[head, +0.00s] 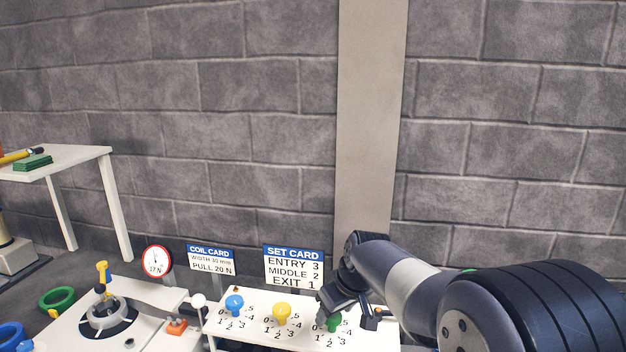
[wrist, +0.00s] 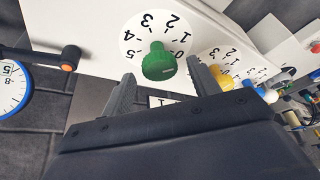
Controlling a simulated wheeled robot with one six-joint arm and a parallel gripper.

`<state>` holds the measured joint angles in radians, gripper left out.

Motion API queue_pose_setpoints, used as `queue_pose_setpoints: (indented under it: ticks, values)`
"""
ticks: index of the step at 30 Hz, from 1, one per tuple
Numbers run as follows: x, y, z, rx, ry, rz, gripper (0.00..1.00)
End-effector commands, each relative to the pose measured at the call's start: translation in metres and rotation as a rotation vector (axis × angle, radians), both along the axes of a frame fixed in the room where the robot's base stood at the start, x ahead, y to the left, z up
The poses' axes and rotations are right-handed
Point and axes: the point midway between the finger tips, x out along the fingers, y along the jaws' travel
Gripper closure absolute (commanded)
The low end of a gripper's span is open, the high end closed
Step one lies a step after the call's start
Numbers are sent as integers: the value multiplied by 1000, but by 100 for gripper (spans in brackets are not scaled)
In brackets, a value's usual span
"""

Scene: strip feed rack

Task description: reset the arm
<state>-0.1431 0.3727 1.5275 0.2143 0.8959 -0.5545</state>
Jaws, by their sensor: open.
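My arm (head: 415,280) reaches in from the right in the head view, over the white dial panel (head: 225,330). My gripper (head: 350,312) is at the panel's right end by the green knob (head: 333,322). In the wrist view the two fingers of my gripper (wrist: 161,80) stand apart, with the green knob (wrist: 158,62) showing between and just beyond their tips. I see no contact, and the depth gap is hard to tell. Nothing is held.
A yellow knob (head: 282,312) and a blue knob (head: 235,304) sit to the left on the panel. Behind stand the set card (head: 293,268), coil card (head: 211,259) and round gauge (head: 156,261). A white ball-topped lever (head: 198,300) is left of the panel.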

Motion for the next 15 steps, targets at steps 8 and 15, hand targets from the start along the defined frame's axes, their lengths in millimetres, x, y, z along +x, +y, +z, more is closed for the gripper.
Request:
queue_pose_setpoints:
  ticks: [8,15]
  values:
    - [2,2,-5,0,0,-37,42]
    - [2,2,-5,0,0,-40,42]
